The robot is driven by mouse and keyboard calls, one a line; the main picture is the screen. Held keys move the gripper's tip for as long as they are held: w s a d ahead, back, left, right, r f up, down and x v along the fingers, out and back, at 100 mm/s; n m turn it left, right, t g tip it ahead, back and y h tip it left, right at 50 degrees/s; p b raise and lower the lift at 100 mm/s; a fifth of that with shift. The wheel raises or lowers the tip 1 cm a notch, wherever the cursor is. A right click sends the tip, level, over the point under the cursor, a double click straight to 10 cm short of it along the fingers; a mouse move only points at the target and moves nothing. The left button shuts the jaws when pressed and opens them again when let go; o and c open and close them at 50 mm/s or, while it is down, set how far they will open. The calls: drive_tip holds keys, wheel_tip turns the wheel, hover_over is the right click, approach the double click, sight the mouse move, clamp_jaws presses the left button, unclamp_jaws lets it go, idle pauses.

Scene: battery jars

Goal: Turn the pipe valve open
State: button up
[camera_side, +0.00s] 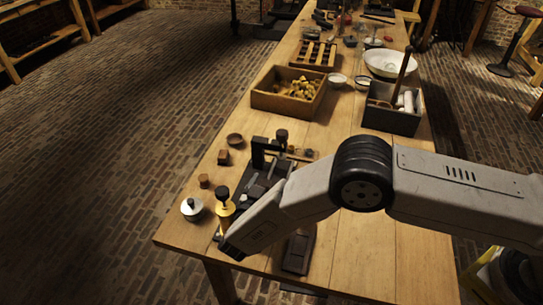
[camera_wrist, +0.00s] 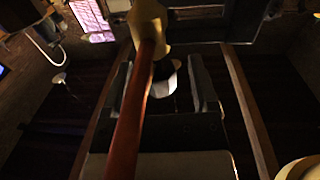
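I cannot make out a pipe valve for certain. In the side view my gripper (camera_side: 235,242) is low at the table's front left corner, beside a brass piece with a black knob (camera_side: 225,208). Its fingertips are hard to see there. In the wrist view my gripper (camera_wrist: 164,88) has its two dark fingers apart. A small pale and dark thing (camera_wrist: 163,80) shows between them, with gaps at its sides; contact is not clear. A reddish-brown rod (camera_wrist: 132,110) with a yellowish head (camera_wrist: 149,22) crosses in front of the left finger.
A black apparatus (camera_side: 258,180) stands just behind my gripper. A lidded pale jar (camera_side: 192,208) and small brown pots (camera_side: 204,181) are left. A wooden box of yellowish pieces (camera_side: 265,102) and a dark bin (camera_side: 392,122) stand farther back. A dark flat block (camera_side: 298,252) lies right.

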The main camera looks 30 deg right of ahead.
drive_tip(key=shift+v, duration=3.9)
drive_tip(key=shift+d+t, duration=0.15)
drive_tip(key=shift+t, duration=0.15)
drive_tip(key=shift+s+d+f+n+t+y, duration=0.1)
drive_tip(key=shift+s+d+n+t+y, duration=0.25)
drive_tip(key=shift+n+t+y, duration=0.5)
drive_tip(key=shift+s+d+f+n+t+y, duration=0.1)
drive_tip(key=shift+s+d+n+t+y, duration=0.25)
drive_tip(key=shift+n+y, duration=0.5)
drive_tip(key=shift+s+d+n+t+y, duration=0.35)
drive_tip(key=shift+n+t+y, duration=0.3)
drive_tip(key=shift+y, duration=0.45)
drive_tip(key=shift+w, duration=0.1)
drive_tip(key=shift+w+d, duration=0.1)
drive_tip(key=shift+x, duration=3.85)
